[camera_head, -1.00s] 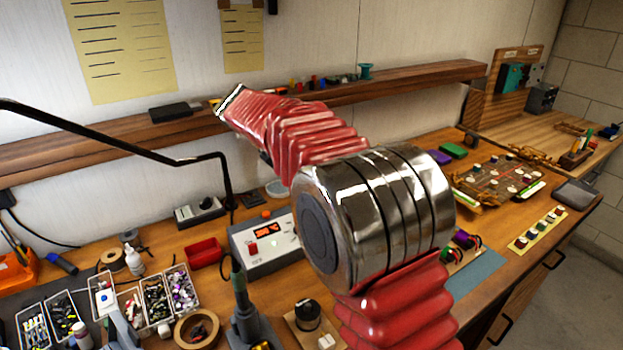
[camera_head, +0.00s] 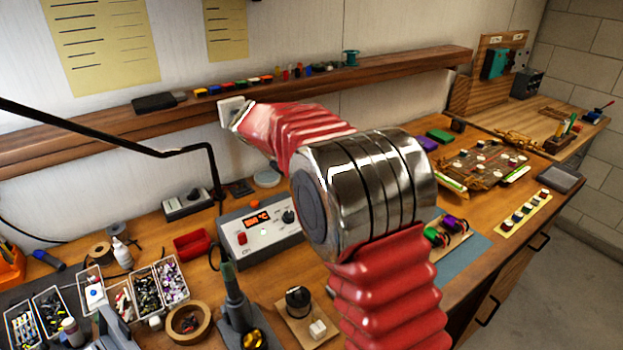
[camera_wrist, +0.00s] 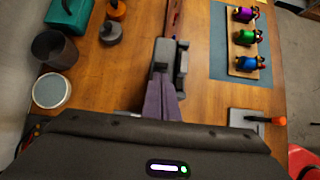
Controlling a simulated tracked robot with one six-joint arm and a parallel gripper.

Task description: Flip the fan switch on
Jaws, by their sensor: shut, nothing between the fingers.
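In the wrist view my gripper (camera_wrist: 171,60) is shut and empty, pointing over the wooden tabletop. At the lower right of that view a grey base carries an orange-tipped lever (camera_wrist: 264,120). It may be the fan switch, but I see no label and cannot tell its setting. It is apart from my fingers, and my wrist housing covers part of the view beside it. In the head view my red arm with its metal joint crosses the middle, and the fingers cannot be made out.
A blue mat (camera_wrist: 222,70) holds a wooden strip with three coloured parts. A round pale disc (camera_wrist: 52,90) and teal box (camera_wrist: 68,14) lie left. In the head view a control box with red display (camera_head: 258,236) and small-parts trays (camera_head: 173,282) crowd the bench below the shelf (camera_head: 400,72).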

